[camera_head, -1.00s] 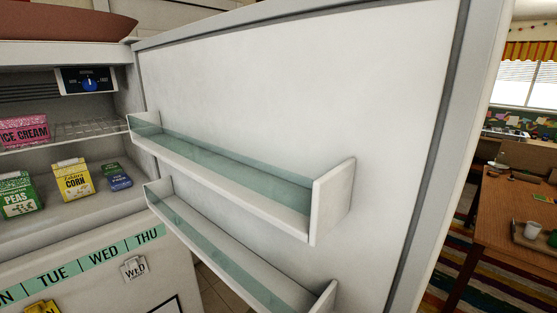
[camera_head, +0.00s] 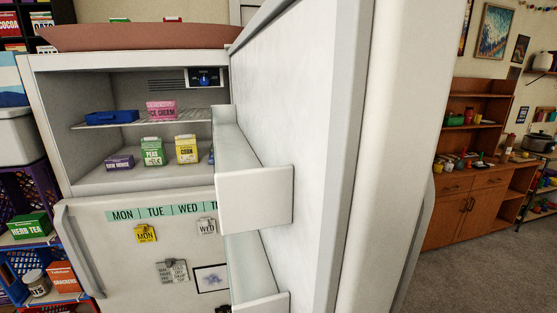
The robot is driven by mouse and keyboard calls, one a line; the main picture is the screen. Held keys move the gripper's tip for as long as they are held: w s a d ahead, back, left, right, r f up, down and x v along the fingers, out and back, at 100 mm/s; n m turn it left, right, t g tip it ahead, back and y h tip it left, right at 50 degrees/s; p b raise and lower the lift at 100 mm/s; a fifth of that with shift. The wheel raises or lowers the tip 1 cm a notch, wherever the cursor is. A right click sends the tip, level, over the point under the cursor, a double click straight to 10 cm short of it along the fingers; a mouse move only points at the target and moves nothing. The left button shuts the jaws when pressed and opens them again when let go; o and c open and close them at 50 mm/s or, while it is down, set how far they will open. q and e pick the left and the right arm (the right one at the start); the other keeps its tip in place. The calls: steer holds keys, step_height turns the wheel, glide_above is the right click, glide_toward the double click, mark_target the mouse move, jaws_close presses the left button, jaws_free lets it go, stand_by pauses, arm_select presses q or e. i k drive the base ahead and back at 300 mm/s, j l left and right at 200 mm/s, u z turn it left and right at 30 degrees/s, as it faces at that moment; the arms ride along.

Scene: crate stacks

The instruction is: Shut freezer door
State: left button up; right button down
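The freezer door (camera_head: 318,130) stands wide open on the right side of the freezer compartment (camera_head: 95,85), swung out toward me. I see its inner face at a steep slant, with two door shelves (camera_head: 256,196), and its outer edge. The open compartment shows a wire shelf with a pink ice cream box (camera_head: 161,109) and a blue box (camera_head: 111,117). Below stand a green peas carton (camera_head: 152,152), a yellow corn carton (camera_head: 186,149) and a small purple box (camera_head: 119,162). Neither of my grippers is in view.
The lower fridge door (camera_head: 120,262) is shut, with a weekday strip, magnets and a curved handle on its front. Stacked crates (camera_head: 32,190) with groceries stand at the left. A wooden cabinet (camera_head: 462,205) stands at the right. Grey floor (camera_head: 480,285) is clear at the lower right.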

mark_target(325, 144)
steer(key=l+u, duration=0.75)
steer(key=l, duration=0.15)
steer(key=i+l, duration=0.1)
steer(key=l, duration=0.2)
steer(key=i+l, duration=0.1)
steer(key=l, duration=0.15)
steer(key=u, duration=0.05)
